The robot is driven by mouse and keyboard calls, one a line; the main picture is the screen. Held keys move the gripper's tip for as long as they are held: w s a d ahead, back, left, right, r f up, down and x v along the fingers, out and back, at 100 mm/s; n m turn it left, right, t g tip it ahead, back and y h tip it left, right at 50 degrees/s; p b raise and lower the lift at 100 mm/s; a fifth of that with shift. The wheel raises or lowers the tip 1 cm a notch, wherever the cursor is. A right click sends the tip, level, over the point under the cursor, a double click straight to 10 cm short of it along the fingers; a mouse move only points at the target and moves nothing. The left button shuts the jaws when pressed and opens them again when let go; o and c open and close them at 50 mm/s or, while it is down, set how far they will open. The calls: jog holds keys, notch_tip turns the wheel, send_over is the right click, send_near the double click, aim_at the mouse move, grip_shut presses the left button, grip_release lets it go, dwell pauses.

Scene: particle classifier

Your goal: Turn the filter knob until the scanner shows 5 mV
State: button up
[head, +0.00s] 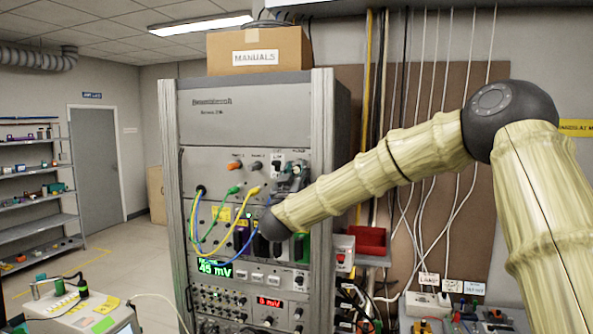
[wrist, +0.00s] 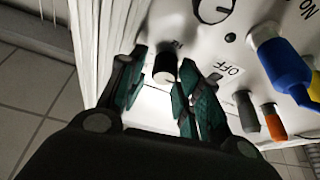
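The green display (head: 215,267) on the rack reads 45 mV. My gripper (head: 293,178) is at the right side of the rack's upper panel, partly hidden by my own arm. In the wrist view my gripper (wrist: 158,80) is open, with one dark green finger on each side. A small dark knob with a pale end (wrist: 165,64) sticks out of the panel between the fingertips. Gaps show beside it, and I see no clear contact. I cannot read a label that tells whether it is the filter knob.
A pointer dial (wrist: 212,8), an OFF label (wrist: 236,70), a blue plug (wrist: 280,68) and an orange plug (wrist: 272,122) are close by on the panel. Green and yellow cables (head: 236,203) hang across the rack front. A red display (head: 269,302) is lower down.

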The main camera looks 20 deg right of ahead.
jog(key=shift+w+f, duration=0.3)
jog(key=shift+w, duration=0.15)
jog(key=shift+s+r, duration=0.15)
jog(key=shift+s, duration=0.15)
jog(key=c, duration=0.7)
jog(key=shift+a+f+m+b, duration=0.1)
jog(key=shift+f+m+b, duration=0.3)
jog(key=shift+b, duration=0.65)
jog(key=m+g+h+b, duration=0.1)
jog(key=m+b, duration=0.2)
jog(key=b, duration=0.1)
jog(key=m+g+h+b, duration=0.1)
jog(key=m+h+b, duration=0.1)
jog(key=m+b, duration=0.2)
jog(key=m+g+h+b, duration=0.1)
jog(key=m+b, duration=0.2)
jog(key=b, duration=0.1)
jog(key=shift+w+a+r+g, duration=0.15)
jog(key=shift+a+g, duration=0.05)
jog(key=shift+g, duration=0.2)
jog(key=shift+m+g+h+b, duration=0.4)
jog(key=shift+m+b, duration=0.15)
jog(key=shift+m, duration=0.35)
grip_shut()
jog(key=shift+r, duration=0.15)
